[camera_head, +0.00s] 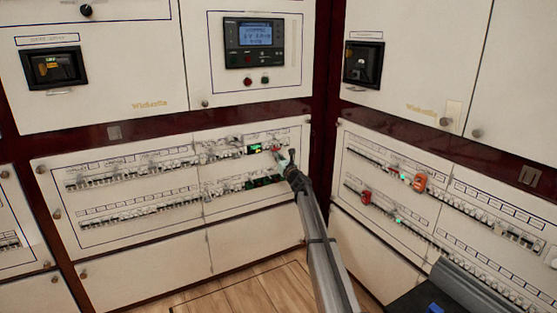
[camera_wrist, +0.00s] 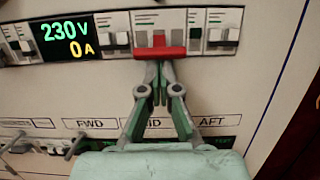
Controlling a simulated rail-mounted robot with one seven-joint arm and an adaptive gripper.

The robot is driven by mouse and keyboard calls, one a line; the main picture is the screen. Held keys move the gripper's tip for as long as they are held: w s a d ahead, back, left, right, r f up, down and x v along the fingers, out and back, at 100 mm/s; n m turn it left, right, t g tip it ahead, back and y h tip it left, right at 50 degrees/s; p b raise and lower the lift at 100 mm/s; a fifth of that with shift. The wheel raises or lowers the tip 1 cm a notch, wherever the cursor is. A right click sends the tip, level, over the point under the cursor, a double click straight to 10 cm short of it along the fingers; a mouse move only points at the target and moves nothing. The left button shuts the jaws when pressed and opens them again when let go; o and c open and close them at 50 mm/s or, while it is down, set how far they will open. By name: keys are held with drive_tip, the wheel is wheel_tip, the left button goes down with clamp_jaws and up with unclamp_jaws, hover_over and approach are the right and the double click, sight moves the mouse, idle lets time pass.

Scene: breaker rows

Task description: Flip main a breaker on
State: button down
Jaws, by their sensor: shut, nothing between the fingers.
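A wide breaker with a red handle bar (camera_wrist: 160,52) sits in the upper breaker row, right of a lit meter reading 230 V and 0 A (camera_wrist: 66,38). I cannot read a label naming it main a. In the wrist view my gripper (camera_wrist: 160,66) is shut and empty, its fingertips at the lower edge of the red bar. I cannot tell whether they touch it. In the head view my gripper (camera_head: 286,160) is at the right end of the upper row, near a small red spot (camera_head: 275,149). The fingertips hide part of the breaker there.
White-handled breakers (camera_wrist: 223,36) flank the red bar closely on both sides. A lower breaker row (camera_head: 150,209) runs below, with FWD, MID and AFT labels above it. A right-hand panel (camera_head: 460,205) stands at an angle, with orange-red parts on its rows.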

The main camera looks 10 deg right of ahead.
drive_tip(key=shift+r+p, duration=0.2)
drive_tip(key=shift+p, duration=0.4)
drive_tip(key=shift+s+g+p, duration=0.1)
drive_tip(key=shift+g+p, duration=0.2)
drive_tip(key=shift+p, duration=0.55)
